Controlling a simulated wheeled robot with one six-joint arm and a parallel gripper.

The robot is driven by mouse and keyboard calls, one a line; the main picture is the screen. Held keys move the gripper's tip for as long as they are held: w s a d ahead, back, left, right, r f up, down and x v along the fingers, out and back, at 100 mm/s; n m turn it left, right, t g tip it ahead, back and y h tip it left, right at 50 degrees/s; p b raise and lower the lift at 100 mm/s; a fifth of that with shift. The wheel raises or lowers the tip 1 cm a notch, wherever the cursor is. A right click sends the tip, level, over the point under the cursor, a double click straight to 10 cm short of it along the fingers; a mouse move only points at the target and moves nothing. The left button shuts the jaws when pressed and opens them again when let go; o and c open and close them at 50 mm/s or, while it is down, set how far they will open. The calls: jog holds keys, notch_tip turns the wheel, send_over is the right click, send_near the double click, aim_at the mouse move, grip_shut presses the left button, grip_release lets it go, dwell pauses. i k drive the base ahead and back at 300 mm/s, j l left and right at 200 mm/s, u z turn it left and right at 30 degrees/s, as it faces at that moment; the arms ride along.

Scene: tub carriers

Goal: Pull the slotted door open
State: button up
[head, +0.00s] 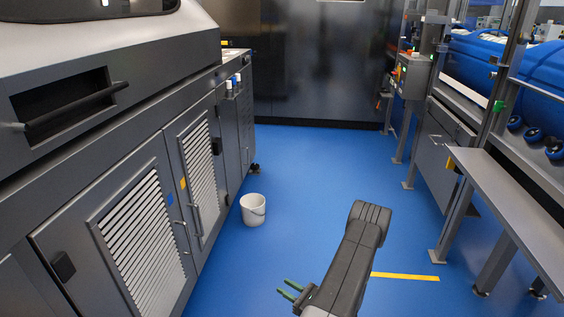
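Two slotted doors are set in the grey machine front at left. The nearer slotted door (112,209) has a large white louvred panel, and its bar handle (186,238) is on its right side. The farther slotted door (180,132) has a narrower louvred panel and a bar handle (197,222) low down. Both look closed. My gripper (284,289) is at the bottom middle, right of the doors and apart from them. Its two green fingers point left with a gap between them and nothing visible in it.
A white bucket (253,210) stands on the blue floor close to the machine, beyond the doors. A grey bench (520,190) and metal posts line the right side. A dark wall (320,70) closes the back. The floor between is mostly clear, with a yellow stripe (405,276).

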aim_at(244, 102)
jog(key=i, duration=1.7)
jog(key=i+u, duration=0.1)
jog(key=i, duration=0.4)
jog(key=i+l+u, duration=0.15)
jog(key=i, duration=0.35)
jog(key=i+l+u, duration=0.1)
jog(key=i, duration=0.4)
jog(key=u, duration=0.2)
